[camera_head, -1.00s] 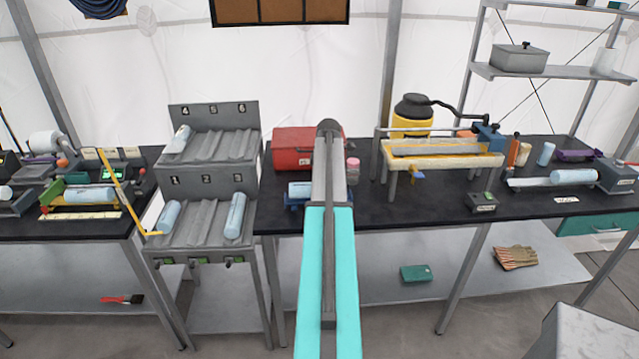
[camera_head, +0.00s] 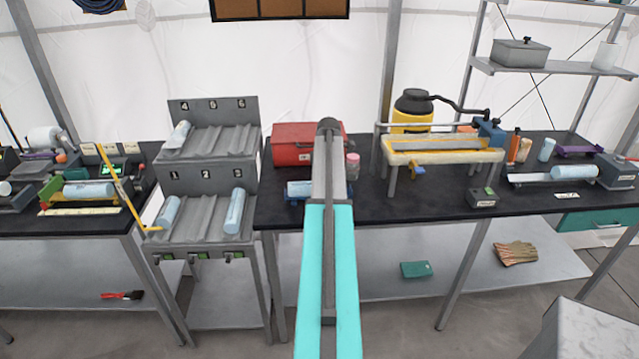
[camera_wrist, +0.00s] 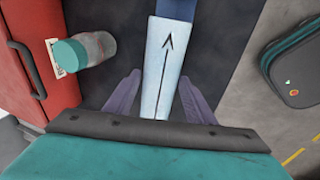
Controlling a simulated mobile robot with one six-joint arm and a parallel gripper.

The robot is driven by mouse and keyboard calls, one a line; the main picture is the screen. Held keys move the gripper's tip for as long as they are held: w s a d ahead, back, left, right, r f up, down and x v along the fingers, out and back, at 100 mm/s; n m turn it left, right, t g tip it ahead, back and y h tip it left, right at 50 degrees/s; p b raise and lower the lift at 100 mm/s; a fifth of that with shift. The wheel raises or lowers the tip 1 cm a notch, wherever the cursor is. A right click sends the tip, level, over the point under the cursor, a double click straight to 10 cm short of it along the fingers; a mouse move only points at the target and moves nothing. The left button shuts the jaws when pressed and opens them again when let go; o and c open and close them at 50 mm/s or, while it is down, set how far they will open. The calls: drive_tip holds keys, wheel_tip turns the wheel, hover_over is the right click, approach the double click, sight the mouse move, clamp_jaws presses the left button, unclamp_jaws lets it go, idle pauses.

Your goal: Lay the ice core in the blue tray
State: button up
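A pale blue ice core (camera_head: 299,188) lies in a small blue tray (camera_head: 292,200) on the black bench, just left of my arm. In the wrist view the core (camera_wrist: 162,75) carries a black arrow, and a blue strip of the tray (camera_wrist: 176,9) shows past its far end. My gripper (camera_wrist: 160,80) has its two purple fingers on either side of the core's near end. A dark gap shows between the left finger and the core; the right finger looks very close to it. In the head view my arm hides the gripper.
A red box (camera_head: 293,145) and a teal-capped jar (camera_wrist: 82,50) stand close by on the left in the wrist view. A grey numbered rack (camera_head: 207,215) with several cores stands left. A yellow-edged trough (camera_head: 445,150) stands right.

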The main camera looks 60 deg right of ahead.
drive_tip(key=o, duration=0.3)
drive_tip(key=shift+o, duration=0.2)
drive_tip(key=shift+r, duration=0.1)
drive_tip(key=b+v, duration=0.3)
drive_tip(key=v, duration=1)
drive_tip(key=shift+r+b, duration=0.35)
drive_tip(key=shift+b, duration=0.05)
drive_tip(key=shift+s+a, duration=0.1)
idle(0.6)
